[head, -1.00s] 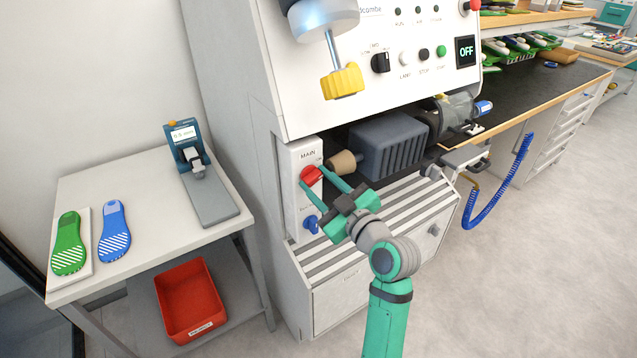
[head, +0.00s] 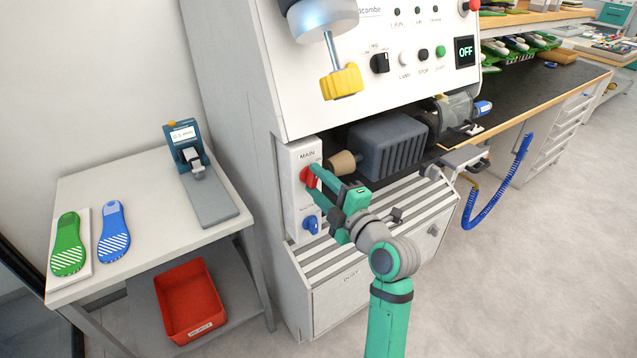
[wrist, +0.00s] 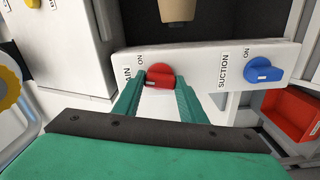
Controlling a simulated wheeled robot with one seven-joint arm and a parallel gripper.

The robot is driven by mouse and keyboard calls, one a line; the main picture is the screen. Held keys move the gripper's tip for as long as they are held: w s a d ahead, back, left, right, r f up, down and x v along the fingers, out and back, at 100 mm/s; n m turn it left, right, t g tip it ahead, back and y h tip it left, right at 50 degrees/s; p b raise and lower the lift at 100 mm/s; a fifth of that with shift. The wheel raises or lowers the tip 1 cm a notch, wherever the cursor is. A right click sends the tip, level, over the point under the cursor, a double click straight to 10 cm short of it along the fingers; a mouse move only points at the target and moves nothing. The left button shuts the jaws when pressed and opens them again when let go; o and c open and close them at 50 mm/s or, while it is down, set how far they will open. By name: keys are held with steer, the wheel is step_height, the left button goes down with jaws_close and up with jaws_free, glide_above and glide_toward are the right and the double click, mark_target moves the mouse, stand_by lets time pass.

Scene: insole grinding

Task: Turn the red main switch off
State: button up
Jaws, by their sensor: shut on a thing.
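The red main switch (head: 308,177) is on the white MAIN panel (head: 298,153) at the left front of the grinding machine. In the wrist view the red knob (wrist: 160,75) sits between the two green fingertips, beside the printed word ON. My gripper (head: 313,174) is shut on the knob, with one finger on each side. The fingers hide part of the knob and some of the label. The blue suction knob (head: 311,224) is lower on the same panel, and it also shows in the wrist view (wrist: 264,74).
A tan cone (head: 343,162) and a dark ribbed block (head: 388,146) jut out just right of the panel. A side table (head: 150,235) with a green and a blue insole stands at left, with a red bin (head: 190,300) below. The machine's display (head: 465,51) reads OFF.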

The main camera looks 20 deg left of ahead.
steer(key=shift+n, duration=1.2)
steer(key=o, duration=1.1)
steer(key=shift+c, duration=0.2)
steer(key=v, duration=1)
steer(key=shift+s+d, duration=0.25)
steer(key=shift+d, duration=0.05)
steer(key=shift+s, duration=0.1)
steer(key=shift+f, duration=0.1)
